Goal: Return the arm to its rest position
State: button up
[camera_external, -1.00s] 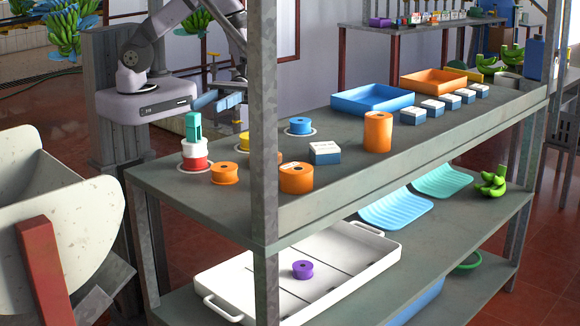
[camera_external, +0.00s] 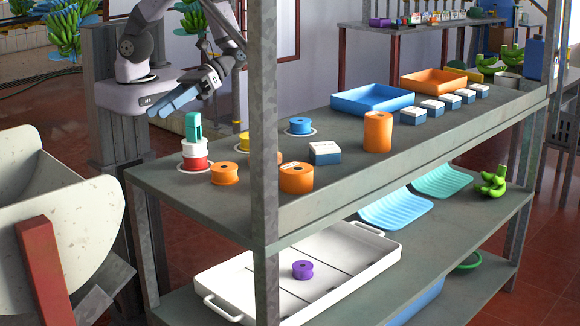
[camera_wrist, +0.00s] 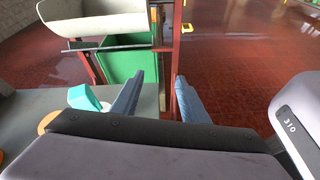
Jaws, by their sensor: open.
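My gripper (camera_external: 172,103) is at the left end of the shelf unit, in front of my arm's base. Its blue fingers are apart with nothing between them and point down to the left, above the shelf's left end. In the wrist view my gripper (camera_wrist: 158,95) also shows its two blue fingers spread, with red floor and a red post behind the gap. A stack of spools with a teal top (camera_external: 193,125) stands below and to the right of the fingertips. The teal top shows in the wrist view (camera_wrist: 84,97), left of the left finger.
The upper shelf (camera_external: 350,160) holds several orange, yellow and blue spools, small boxes, a blue tray (camera_external: 372,98) and an orange tray (camera_external: 433,80). A metal post (camera_external: 264,150) rises at the shelf's front. A white hopper (camera_external: 60,215) stands at the left.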

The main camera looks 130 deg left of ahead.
jog(key=s+a+f+m+g+y+b, duration=0.1)
jog(key=s+a+f+m+g+y, duration=0.2)
jog(key=s+f+m+y, duration=0.4)
jog(key=shift+w+a+r+m+t+y+b, duration=0.1)
jog(key=shift+w+a+m+t+y+b, duration=0.3)
jog(key=shift+a+m+y, duration=0.85)
jog(key=shift+w+a+m+t+y+b, duration=0.15)
jog(key=shift+a+m+t+y, duration=0.7)
jog(key=shift+m, duration=0.85)
jog(key=shift+w+a+r+m+t+y+b, duration=0.1)
jog(key=shift+w+a+m+t+y+b, duration=0.2)
jog(key=shift+a+m+y, duration=0.75)
jog(key=shift+d+m+y, duration=0.25)
jog(key=shift+d+m, duration=0.1)
jog(key=shift+m, duration=0.05)
